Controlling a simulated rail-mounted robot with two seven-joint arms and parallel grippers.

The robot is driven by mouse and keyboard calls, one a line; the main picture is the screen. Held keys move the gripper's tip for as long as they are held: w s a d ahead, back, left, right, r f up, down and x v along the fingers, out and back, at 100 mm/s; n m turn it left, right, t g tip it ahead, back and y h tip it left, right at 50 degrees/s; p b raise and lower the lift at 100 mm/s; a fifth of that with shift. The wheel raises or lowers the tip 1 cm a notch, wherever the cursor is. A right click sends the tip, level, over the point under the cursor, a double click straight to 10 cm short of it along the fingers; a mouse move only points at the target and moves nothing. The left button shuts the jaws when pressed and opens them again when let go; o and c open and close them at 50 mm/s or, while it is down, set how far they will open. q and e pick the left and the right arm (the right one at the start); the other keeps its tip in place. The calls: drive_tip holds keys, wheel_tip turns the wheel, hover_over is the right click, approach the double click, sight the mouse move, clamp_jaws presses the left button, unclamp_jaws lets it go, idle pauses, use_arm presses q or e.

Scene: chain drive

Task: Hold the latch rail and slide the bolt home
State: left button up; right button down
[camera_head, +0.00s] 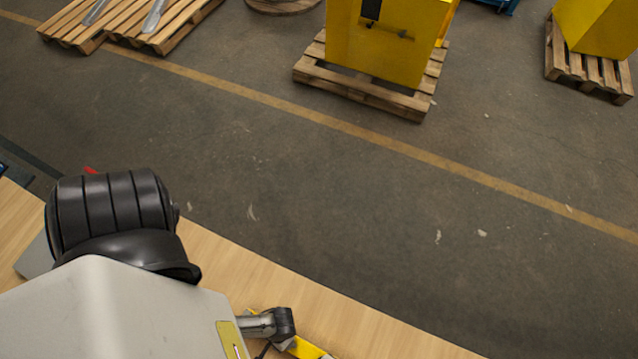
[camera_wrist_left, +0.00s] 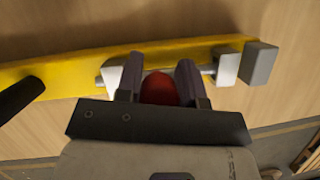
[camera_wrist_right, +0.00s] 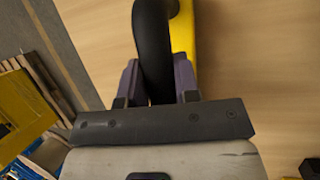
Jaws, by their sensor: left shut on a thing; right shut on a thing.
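The yellow latch rail (camera_wrist_left: 70,68) lies on the wooden table in the left wrist view; a piece of it also shows at the bottom of the head view (camera_head: 306,349). My left gripper (camera_wrist_left: 159,72) is shut on the red knob (camera_wrist_left: 160,90) of the bolt. The bolt's metal rod (camera_wrist_left: 207,70) shows right of the fingers, running to a white guide block (camera_wrist_left: 228,67). A grey block (camera_wrist_left: 261,63) stands just beyond; whether the rod enters it is hidden. My right gripper (camera_wrist_right: 158,70) is shut on the rail's black handle (camera_wrist_right: 152,40).
The wooden table (camera_head: 260,270) has its edge above the floor. Yellow machines (camera_head: 378,42) on pallets (camera_head: 365,90) stand well away on the floor. A second white guide block (camera_wrist_left: 111,73) is left of the knob. Bare tabletop surrounds the rail.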

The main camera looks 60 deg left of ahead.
use_arm(q)
clamp_jaws()
drive_tip(key=shift+s+a, duration=0.75)
drive_tip(key=shift+a, duration=0.3)
drive_tip(key=shift+s+a, duration=0.75)
drive_tip(key=shift+a, duration=0.3)
use_arm(e)
drive_tip(key=shift+d, duration=0.1)
use_arm(q)
drive_tip(key=o, duration=0.8)
unclamp_jaws()
drive_tip(key=shift+o, duration=0.3)
drive_tip(key=shift+r, duration=0.1)
drive_tip(key=shift+w+r, duration=0.15)
drive_tip(key=shift+r, duration=0.1)
drive_tip(key=v, duration=1.1)
